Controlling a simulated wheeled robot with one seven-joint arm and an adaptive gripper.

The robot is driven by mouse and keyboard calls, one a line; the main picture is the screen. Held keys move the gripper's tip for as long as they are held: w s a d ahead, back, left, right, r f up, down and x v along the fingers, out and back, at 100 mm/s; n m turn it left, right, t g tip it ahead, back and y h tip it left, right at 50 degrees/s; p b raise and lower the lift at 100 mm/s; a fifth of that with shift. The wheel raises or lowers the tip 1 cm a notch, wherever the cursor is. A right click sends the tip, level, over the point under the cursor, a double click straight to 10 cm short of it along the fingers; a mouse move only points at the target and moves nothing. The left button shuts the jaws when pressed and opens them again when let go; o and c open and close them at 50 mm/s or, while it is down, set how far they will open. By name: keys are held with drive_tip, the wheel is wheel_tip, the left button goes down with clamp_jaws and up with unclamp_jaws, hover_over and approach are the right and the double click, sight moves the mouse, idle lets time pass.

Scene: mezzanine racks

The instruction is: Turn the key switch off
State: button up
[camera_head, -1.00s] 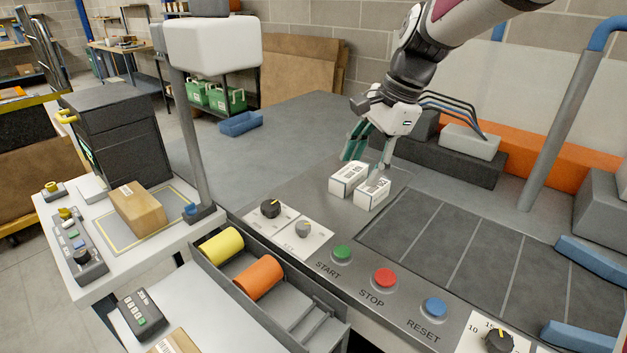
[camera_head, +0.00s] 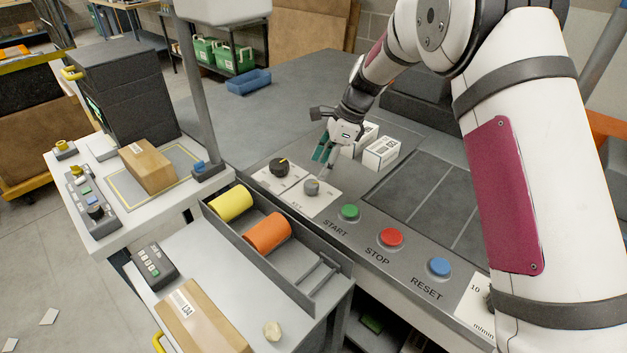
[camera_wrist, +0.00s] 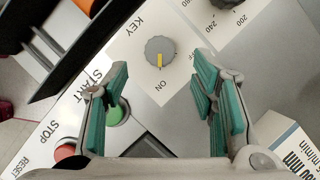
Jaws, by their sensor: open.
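The key switch (camera_head: 312,187) is a round grey knob on a white plate. In the wrist view the key switch (camera_wrist: 160,50) lies ahead of my fingertips, between their lines, with its yellow mark pointing at the word ON. KEY is printed on the plate's other side. My gripper (camera_head: 325,161) is above the panel just behind the knob, pointing down. In the wrist view my gripper (camera_wrist: 161,78) is open, with green finger pads wide apart and nothing between them. I see no contact with the knob.
A black dial (camera_head: 279,168) sits left of the key switch. The green START (camera_head: 349,212), red STOP (camera_head: 391,238) and blue RESET (camera_head: 439,267) buttons run along the panel's front. White boxes (camera_head: 381,153) stand close behind my gripper. A drawer holds yellow and orange rolls (camera_head: 267,231).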

sight(312, 183)
drive_tip(key=x, duration=0.6)
drive_tip(key=shift+a+f, duration=0.1)
drive_tip(key=shift+f, duration=0.15)
drive_tip(key=c, duration=1.1)
